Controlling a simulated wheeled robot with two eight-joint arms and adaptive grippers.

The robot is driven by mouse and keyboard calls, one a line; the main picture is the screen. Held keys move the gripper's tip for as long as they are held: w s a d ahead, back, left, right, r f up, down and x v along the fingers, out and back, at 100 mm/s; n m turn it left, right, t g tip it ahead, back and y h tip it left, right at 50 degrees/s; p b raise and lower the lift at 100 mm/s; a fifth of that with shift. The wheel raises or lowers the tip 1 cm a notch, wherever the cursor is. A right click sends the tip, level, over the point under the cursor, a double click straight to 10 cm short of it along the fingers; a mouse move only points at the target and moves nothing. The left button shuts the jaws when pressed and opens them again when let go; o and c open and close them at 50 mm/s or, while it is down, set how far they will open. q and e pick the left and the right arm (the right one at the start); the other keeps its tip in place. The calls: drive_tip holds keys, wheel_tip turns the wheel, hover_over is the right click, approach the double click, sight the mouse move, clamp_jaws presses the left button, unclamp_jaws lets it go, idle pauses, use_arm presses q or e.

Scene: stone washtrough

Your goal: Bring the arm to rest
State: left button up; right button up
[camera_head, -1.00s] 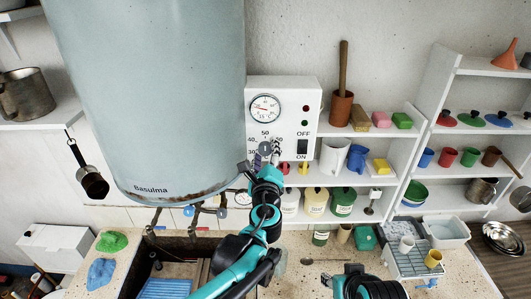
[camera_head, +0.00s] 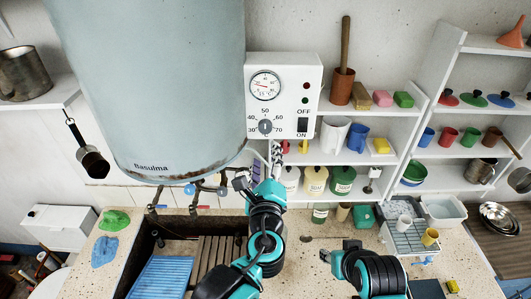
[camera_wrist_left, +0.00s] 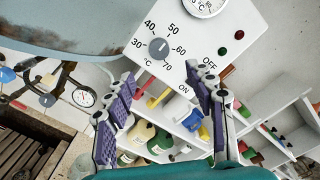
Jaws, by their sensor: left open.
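My left gripper (camera_head: 267,165) is open and empty, its purple-padded fingers pointing up just below the white control panel (camera_head: 283,72). In the left wrist view, the open fingers (camera_wrist_left: 166,88) frame the lower part of the panel. The grey dial knob (camera_head: 265,127) stands clear above the fingertips and also shows in the wrist view (camera_wrist_left: 158,48). Its scale runs from 30 to 70. The ON/OFF switch (camera_head: 302,126) is to its right. My right arm shows at the bottom, low over the counter; its gripper is too unclear to read.
The grey-blue boiler tank (camera_head: 150,80) hangs left of the panel, with pipes and valves (camera_head: 205,189) under it. Shelves with jars (camera_head: 315,180), cups and pots stand to the right. The trough (camera_head: 200,262) and a drying rack (camera_head: 410,240) are below.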

idle(0.3)
use_arm(q)
drive_tip(key=s+a+f+n+g+y+b, duration=0.1)
drive_tip(key=s+a+f+n+g+b, duration=0.1)
drive_tip(key=a+f+n+b, duration=0.6)
drive_tip(key=s+a+f+n+g+y+b, duration=0.1)
drive_tip(key=s+a+f+g+y+b, duration=0.3)
drive_tip(key=f, duration=0.8)
drive_tip(key=w+a+f+n+h+b, duration=0.1)
drive_tip(key=a+f+n+b, duration=0.4)
drive_tip(key=f+b, duration=0.4)
drive_tip(key=s+f+n+g+h+b, duration=0.1)
drive_tip(key=s+f+n+b, duration=0.2)
drive_tip(key=f, duration=0.5)
drive_tip(key=s+f+n+g+h+b, duration=0.1)
drive_tip(key=s+f+n+b, duration=0.3)
drive_tip(key=f+b, duration=0.4)
drive_tip(key=s+f+n+g+h+b, duration=0.2)
drive_tip(key=s+f+n+g+b, duration=0.1)
drive_tip(key=f, duration=0.7)
drive_tip(key=shift+s+a+n+b, duration=0.5)
drive_tip(key=shift+n+b, duration=0.4)
drive_tip(key=shift+b, duration=0.35)
drive_tip(key=shift+d+r, duration=0.1)
